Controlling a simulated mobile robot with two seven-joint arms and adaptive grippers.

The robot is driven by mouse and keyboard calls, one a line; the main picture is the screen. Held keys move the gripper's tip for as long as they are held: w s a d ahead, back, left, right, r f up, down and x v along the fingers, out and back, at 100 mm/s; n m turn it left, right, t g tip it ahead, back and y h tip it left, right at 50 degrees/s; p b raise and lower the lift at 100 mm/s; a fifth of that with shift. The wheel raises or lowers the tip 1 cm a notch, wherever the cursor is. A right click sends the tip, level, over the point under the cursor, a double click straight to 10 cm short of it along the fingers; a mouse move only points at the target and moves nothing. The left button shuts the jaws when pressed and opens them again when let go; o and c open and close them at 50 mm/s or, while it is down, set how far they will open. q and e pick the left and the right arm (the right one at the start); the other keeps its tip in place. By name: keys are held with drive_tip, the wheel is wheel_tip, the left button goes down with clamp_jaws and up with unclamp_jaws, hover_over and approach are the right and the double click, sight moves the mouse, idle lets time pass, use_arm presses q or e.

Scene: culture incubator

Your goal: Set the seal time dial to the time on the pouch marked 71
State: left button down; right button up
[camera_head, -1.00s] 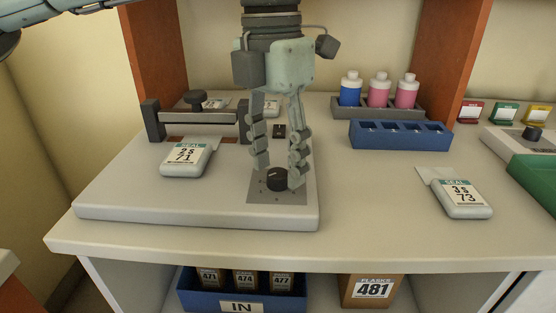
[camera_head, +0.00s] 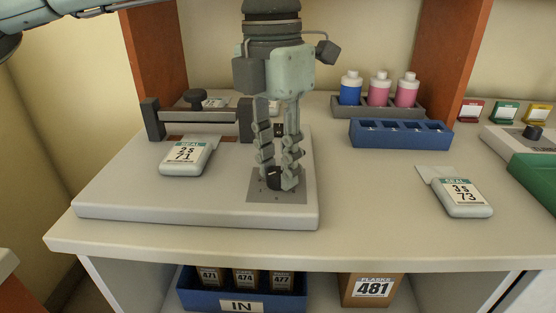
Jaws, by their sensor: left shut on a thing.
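The pouch marked 71 (camera_head: 185,157) lies on the left part of the sealer's grey base (camera_head: 130,200). Its label reads "SEAL", "2 s" and "71". The black seal time dial (camera_head: 273,178) sits on a grey plate (camera_head: 265,196) at the base's front right. My left gripper (camera_head: 278,181) points down over the plate and is shut on the dial, with the fingers at its sides. The fingers hide much of the dial, and its setting cannot be read. My right gripper is not in view.
A pouch marked 73 (camera_head: 461,196) lies on the bench to the right, labelled "3 s". Behind are a blue rack (camera_head: 401,135) and bottles (camera_head: 379,90) in a grey rack. The sealer's bar (camera_head: 198,124) stands at the back left. Bench between dial and pouch 73 is clear.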

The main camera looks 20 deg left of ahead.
use_arm(q)
drive_tip(key=shift+m, duration=0.3)
drive_tip(key=shift+m+b, duration=0.3)
drive_tip(key=shift+b, duration=0.1)
drive_tip(key=m+b, duration=0.1)
drive_tip(key=m, duration=0.2)
drive_tip(key=shift+f, duration=0.1)
drive_tip(key=shift+d+r+m+b, duration=0.15)
drive_tip(key=shift+m+b, duration=0.75)
drive_tip(key=shift+m, duration=1.9)
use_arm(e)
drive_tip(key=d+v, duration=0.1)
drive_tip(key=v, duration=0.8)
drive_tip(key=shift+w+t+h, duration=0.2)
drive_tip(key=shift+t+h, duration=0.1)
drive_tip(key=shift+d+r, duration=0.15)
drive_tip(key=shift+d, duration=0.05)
use_arm(q)
drive_tip(key=c, duration=1.2)
unclamp_jaws()
